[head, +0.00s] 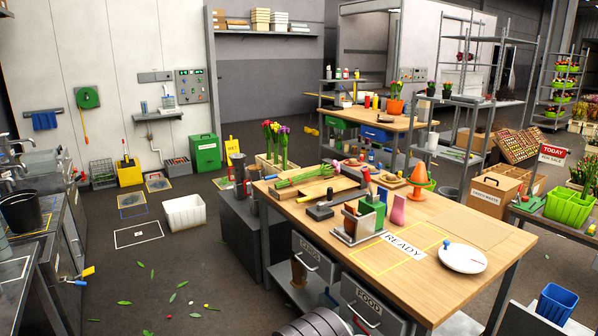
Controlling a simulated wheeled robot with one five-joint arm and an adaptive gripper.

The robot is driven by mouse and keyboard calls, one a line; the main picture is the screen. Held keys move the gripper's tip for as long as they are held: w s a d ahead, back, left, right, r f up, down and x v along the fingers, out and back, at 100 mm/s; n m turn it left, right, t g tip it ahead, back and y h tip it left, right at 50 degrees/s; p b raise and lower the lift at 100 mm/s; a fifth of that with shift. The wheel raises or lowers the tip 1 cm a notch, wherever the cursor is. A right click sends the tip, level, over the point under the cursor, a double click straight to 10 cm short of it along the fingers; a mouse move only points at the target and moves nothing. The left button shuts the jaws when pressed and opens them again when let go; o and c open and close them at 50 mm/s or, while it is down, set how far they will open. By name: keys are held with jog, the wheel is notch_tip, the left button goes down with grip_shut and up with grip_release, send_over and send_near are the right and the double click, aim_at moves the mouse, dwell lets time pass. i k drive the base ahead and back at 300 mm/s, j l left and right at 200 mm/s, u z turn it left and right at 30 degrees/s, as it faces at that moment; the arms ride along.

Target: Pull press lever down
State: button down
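I cannot make out for certain which thing is the press lever. A small dark block with an upright handle (324,204) stands on the wooden worktable (480,225), near its left edge. A yellow and blue handle (84,274) sticks out from the front of the left counter. My gripper is not in view, so its state and its distance from these things do not show.
A white bin (184,212) stands on the floor. The left floor is mostly open, with scattered leaves.

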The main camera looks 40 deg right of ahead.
aim_at(365, 171)
jog(key=i+j+z, duration=0.2)
jog(key=i, duration=1.5)
jog(key=i+z, duration=1)
jog(key=k+j, duration=0.05)
jog(key=k, duration=0.05)
